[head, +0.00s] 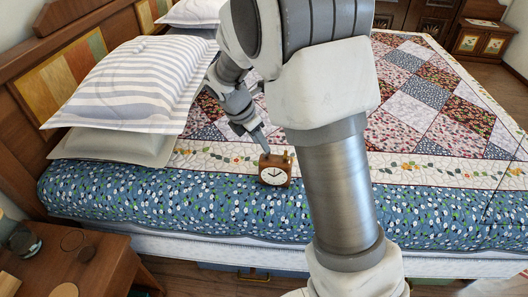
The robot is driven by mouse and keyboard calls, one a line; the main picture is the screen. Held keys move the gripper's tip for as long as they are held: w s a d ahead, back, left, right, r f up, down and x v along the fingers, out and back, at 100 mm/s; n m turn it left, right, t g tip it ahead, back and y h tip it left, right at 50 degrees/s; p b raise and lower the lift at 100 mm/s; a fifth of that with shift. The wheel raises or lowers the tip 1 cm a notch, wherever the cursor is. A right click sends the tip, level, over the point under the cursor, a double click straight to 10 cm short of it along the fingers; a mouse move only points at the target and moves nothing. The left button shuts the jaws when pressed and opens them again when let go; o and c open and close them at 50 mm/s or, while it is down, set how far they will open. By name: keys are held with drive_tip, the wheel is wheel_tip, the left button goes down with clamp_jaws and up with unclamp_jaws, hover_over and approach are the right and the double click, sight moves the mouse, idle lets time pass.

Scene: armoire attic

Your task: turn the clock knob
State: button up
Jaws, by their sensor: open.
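The clock (275,172) is a small brown wooden box with a round white face. It stands upright on the blue patterned front part of the bed, its face turned toward the camera. My gripper (264,146) points down just above and behind the clock's top, at the left of my large arm links. The fingers look close to the clock's top, but I cannot tell whether they touch it. My gripper is open. The knob cannot be made out clearly at this size.
The bed (430,212) carries a patchwork quilt (405,130). Striped pillows (140,80) lie at the left against the wooden headboard (70,65). A wooden nightstand (100,265) with a glass (20,240) stands front left. My arm covers the bed's middle.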

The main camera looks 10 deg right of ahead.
sight(264, 153)
drive_tip(key=shift+b+x, duration=0.4)
drive_tip(key=shift+x, duration=1.75)
drive_tip(key=shift+c, duration=0.3)
clamp_jaws()
